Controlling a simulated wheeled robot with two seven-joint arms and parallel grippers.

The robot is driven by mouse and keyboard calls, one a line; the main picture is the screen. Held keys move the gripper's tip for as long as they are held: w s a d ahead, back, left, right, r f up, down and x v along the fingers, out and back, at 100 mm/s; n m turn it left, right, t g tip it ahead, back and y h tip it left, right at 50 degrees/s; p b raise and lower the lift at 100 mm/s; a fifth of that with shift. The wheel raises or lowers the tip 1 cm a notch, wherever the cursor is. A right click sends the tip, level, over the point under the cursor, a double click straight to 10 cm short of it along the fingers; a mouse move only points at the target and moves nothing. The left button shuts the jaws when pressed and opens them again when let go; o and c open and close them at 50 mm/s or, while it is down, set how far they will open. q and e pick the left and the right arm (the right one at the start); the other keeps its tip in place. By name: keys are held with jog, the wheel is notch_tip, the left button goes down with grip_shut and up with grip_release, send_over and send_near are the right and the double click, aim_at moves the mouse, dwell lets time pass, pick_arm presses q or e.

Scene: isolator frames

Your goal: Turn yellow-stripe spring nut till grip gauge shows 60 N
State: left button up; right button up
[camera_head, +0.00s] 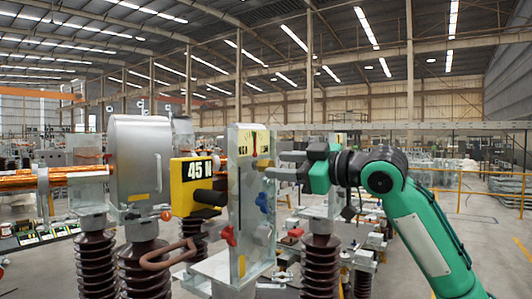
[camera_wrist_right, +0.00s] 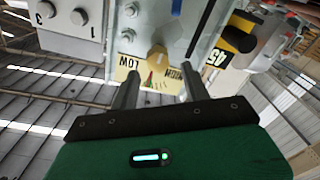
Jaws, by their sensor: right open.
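The grip gauge (camera_head: 197,171) is a yellow box whose black display reads 45 N. It also shows at the upper right of the right wrist view (camera_wrist_right: 238,38), partly cut off. My right gripper (camera_head: 283,165) is open beside the upright clear-and-grey plate (camera_head: 240,205), right of the gauge. In the right wrist view its two fingers (camera_wrist_right: 155,90) stand apart. A yellowish knob (camera_wrist_right: 158,57) lies beyond them, above a pale scale (camera_wrist_right: 150,78) marked LOW at one end. I cannot tell whether this knob is the yellow-stripe spring nut. No contact is visible. My left gripper is not in view.
A grey metal housing (camera_head: 140,160) stands left of the gauge, with a copper-coloured bar (camera_head: 80,173) entering it. Brown ribbed insulators (camera_head: 96,262) stand below.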

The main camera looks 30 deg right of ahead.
aim_at(270, 164)
jog(key=p+x, duration=0.1)
jog(key=x, duration=0.2)
jog(key=shift+w+r, duration=0.1)
jog(key=shift+w, duration=0.2)
jog(key=shift+w+a, duration=0.2)
jog(key=shift+w, duration=0.15)
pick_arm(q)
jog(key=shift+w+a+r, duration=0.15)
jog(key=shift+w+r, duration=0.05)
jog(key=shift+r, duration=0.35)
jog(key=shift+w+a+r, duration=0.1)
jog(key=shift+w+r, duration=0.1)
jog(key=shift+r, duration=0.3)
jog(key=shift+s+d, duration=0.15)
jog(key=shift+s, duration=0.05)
pick_arm(e)
jog(key=c, duration=1)
